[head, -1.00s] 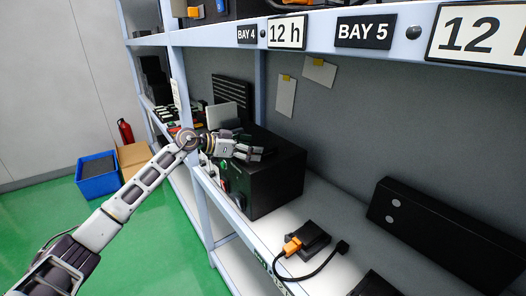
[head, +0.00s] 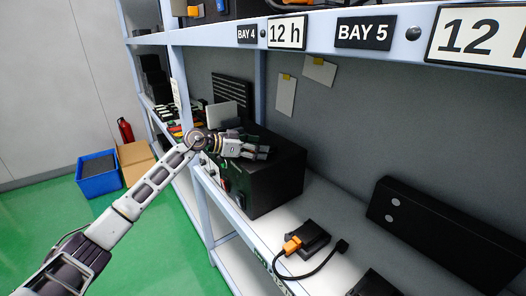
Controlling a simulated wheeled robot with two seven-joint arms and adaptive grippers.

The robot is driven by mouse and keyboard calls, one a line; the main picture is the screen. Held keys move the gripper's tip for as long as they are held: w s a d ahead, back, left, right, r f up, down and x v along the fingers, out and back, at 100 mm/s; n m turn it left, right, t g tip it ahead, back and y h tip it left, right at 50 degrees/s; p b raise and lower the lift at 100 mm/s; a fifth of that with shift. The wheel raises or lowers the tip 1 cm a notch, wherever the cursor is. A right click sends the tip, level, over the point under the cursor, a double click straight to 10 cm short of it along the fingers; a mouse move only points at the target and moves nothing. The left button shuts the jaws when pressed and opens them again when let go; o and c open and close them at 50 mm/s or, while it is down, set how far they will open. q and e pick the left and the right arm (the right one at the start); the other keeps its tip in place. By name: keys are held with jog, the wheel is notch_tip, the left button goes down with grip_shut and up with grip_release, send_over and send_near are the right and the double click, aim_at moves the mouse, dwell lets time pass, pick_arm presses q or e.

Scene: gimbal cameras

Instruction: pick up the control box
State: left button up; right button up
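A large black box (head: 277,186) with green and red controls on its left face stands on the shelf; it looks like the control box. My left arm reaches in from the left. My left gripper (head: 264,153) is over the top of this box, fingers pointing right. Its fingers look apart with nothing between them. I cannot tell whether it touches the box top. The gripper and wrist hide part of the top. My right gripper is not in view.
A small black device (head: 311,238) with an orange plug and cable lies on the shelf (head: 338,205) in front. A long black panel (head: 440,232) leans at right. A shelf upright (head: 184,100) stands left of the box. A blue bin (head: 98,178) sits on the floor.

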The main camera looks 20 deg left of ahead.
pick_arm(q)
jog(key=c, duration=0.8)
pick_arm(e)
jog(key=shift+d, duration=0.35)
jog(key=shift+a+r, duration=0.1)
